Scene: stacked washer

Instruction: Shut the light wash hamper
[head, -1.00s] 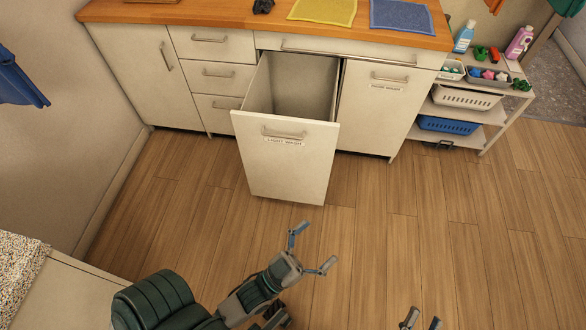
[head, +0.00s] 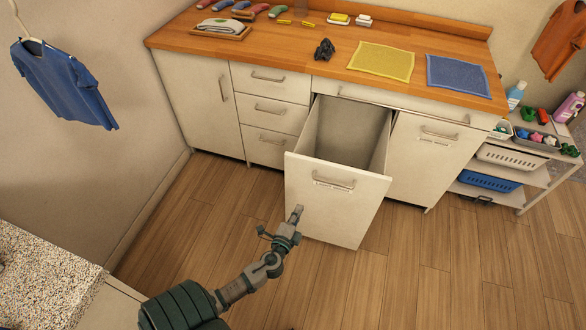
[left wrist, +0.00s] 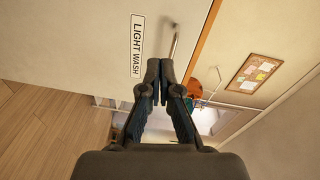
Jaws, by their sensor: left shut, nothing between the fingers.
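The light wash hamper (head: 338,200) is a white pull-out drawer front with a bar handle and a label, standing out from the cabinet with its empty-looking bin (head: 345,130) showing. My left gripper (head: 297,212) is in front of the hamper's face, low and toward its left side, with its fingers shut and empty. In the left wrist view, the shut fingertips (left wrist: 159,68) point at the white front (left wrist: 75,35), near the LIGHT WASH label (left wrist: 137,44) and the handle (left wrist: 174,42). I cannot tell whether they touch it. My right gripper is out of view.
The dark wash front (head: 430,160) beside the hamper is closed, as are the drawers (head: 270,110) to its left. A wooden counter (head: 300,65) runs above. A shelf cart (head: 520,175) stands at right. The wooden floor (head: 430,270) is clear.

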